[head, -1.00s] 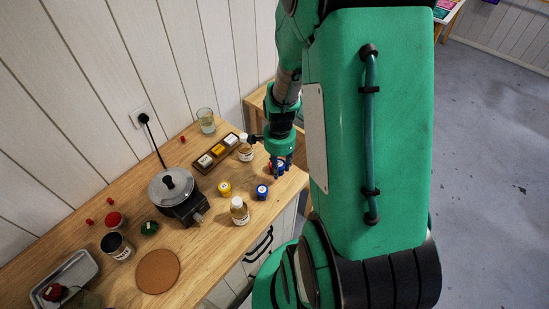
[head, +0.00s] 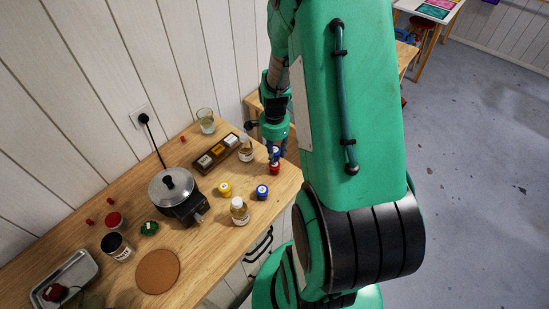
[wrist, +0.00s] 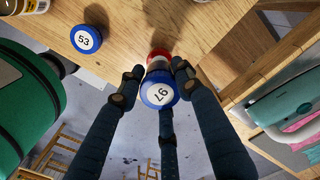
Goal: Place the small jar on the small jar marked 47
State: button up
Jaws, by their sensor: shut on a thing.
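My gripper (wrist: 155,75) is shut on a small jar with a blue lid (wrist: 158,90), whose number looks like 97. In the head view, my gripper (head: 274,150) holds this jar (head: 276,150) near the table's right edge. A small red-lidded jar (head: 274,168) stands directly below it. In the wrist view, the red jar (wrist: 158,54) shows just behind the held jar, mostly covered. Its number is hidden. I cannot tell whether the two jars touch.
Another blue-lidded jar marked 53 (wrist: 86,39) stands on the wooden table (head: 225,255), beside a yellow-lidded jar (head: 224,188). Glass bottles (head: 239,211) (head: 246,150), a wooden rack (head: 217,153) and a pot (head: 172,187) stand nearby. The table edge is close to the red jar.

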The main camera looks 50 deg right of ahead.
aim_at(274, 149)
jog(key=shift+f, duration=1.55)
jog(key=shift+f, duration=0.15)
jog(key=o, duration=1.2)
notch_tip(274, 149, up, 12)
jog(key=shift+r, duration=0.2)
